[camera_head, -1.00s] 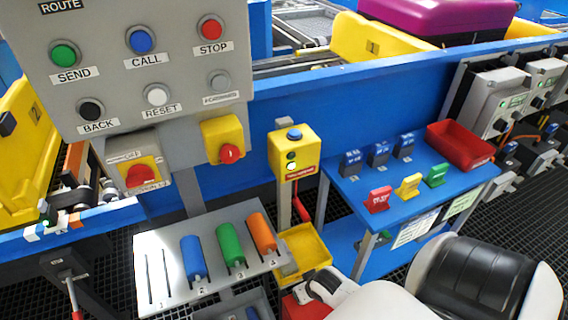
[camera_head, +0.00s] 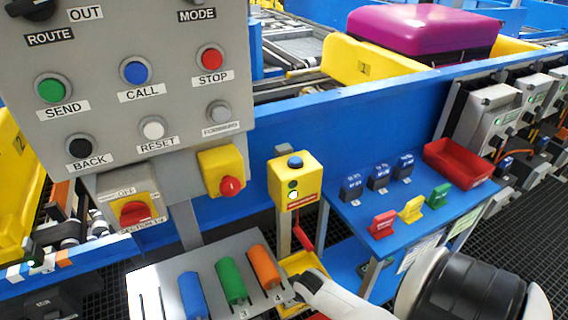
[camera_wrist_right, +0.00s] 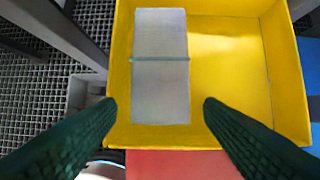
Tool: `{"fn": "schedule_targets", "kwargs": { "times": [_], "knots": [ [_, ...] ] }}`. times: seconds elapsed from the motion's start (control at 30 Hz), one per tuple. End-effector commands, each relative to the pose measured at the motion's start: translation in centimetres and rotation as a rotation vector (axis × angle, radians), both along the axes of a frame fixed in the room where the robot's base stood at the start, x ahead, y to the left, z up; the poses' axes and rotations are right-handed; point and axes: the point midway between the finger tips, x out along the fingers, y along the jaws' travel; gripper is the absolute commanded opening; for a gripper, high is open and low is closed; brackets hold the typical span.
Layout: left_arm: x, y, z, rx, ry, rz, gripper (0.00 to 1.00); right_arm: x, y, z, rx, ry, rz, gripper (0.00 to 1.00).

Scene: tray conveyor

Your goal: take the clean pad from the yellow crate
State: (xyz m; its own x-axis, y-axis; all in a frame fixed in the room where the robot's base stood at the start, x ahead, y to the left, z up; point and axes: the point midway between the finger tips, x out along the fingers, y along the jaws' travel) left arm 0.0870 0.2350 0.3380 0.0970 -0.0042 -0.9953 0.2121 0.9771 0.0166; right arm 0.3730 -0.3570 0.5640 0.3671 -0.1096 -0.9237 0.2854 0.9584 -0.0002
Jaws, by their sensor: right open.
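The yellow crate (camera_head: 299,263) stands low beside the sloped rack in the head view, partly covered by my right gripper (camera_head: 303,284). In the right wrist view the yellow crate (camera_wrist_right: 230,75) fills the upper middle. The pad (camera_wrist_right: 160,95) is a pale grey, flat rectangle with a thin dark band across its middle, lying along the crate's left side. My right gripper (camera_wrist_right: 159,106) is open and empty, with dark fingers on either side of the pad's near end in that picture. Contact cannot be told. My left gripper is not in view.
A sloped rack (camera_head: 150,283) holds blue, green and orange cylinders left of the crate. A yellow button post (camera_head: 295,178) stands behind it. A blue table (camera_head: 350,212) with coloured tags and a red bin (camera_head: 459,163) is at right. A red surface (camera_wrist_right: 180,164) adjoins the crate's near edge.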

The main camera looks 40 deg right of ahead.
Motion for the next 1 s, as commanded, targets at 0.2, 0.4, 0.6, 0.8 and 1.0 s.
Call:
{"fn": "schedule_targets", "kwargs": {
  "times": [0.2, 0.4, 0.6, 0.8, 1.0],
  "knots": [
    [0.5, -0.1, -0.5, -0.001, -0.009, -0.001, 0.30, 4.5, -1.4, 0.0, -0.001, -0.003, -0.001, 0.62],
    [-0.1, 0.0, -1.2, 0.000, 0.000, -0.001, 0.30, 7.1, -2.1, -0.9, 0.001, 0.003, -0.001, 0.62],
    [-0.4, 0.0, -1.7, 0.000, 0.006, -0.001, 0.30, 7.7, -2.3, -2.5, 0.000, 0.001, 0.000, 0.62],
    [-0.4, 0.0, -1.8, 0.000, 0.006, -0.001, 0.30, 7.8, -2.3, -2.8, 0.000, 0.000, 0.000, 0.62],
    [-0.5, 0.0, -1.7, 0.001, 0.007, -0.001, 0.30, 7.8, -2.3, -2.8, 0.000, 0.000, 0.000, 0.57]
  ]
}}
